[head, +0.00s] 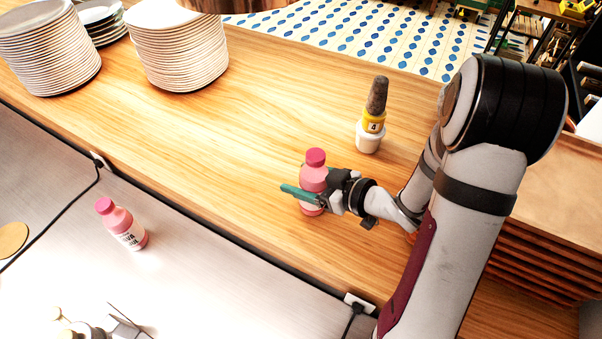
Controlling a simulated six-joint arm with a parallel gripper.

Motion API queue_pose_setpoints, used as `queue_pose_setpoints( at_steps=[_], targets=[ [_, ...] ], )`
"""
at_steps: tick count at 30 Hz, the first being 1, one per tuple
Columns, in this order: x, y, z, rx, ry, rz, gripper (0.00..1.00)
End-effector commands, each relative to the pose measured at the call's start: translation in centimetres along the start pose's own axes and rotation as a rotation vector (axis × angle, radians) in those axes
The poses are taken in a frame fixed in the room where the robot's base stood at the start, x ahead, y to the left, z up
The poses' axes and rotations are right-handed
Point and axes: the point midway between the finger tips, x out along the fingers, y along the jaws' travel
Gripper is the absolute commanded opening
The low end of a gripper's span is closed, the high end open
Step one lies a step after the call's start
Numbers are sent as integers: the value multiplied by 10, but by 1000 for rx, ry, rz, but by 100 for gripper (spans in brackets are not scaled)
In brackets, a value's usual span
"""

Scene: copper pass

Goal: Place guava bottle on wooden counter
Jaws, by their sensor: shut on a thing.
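A pink bottle (313,180) with a darker pink cap stands upright at the wooden counter (240,130), near its middle. My gripper (312,196) is shut on this bottle, reaching in from the right with a green finger across its lower body. The fingers hide part of its label, and I cannot tell whether its base touches the wood. A second pink bottle (122,225), with a white label partly reading "AVA", stands on the steel surface at the left, apart from my gripper.
A white and yellow container marked 4 (371,130), with a dark top, stands behind my gripper. Plate stacks (180,50) fill the counter's far left. Wooden trays (550,220) are at the right. The counter left of the held bottle is clear.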

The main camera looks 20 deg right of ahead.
Motion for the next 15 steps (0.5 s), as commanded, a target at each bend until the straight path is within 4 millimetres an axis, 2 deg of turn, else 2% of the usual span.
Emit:
queue_pose_setpoints(
  at_steps=[6,7,11,15],
  targets=[
    [1,0,2,0,0,-1,0],
    [1,0,3,0,-1,-1,75],
    [1,0,2,0,0,0,98],
    [1,0,2,0,0,0,100]
  ],
)
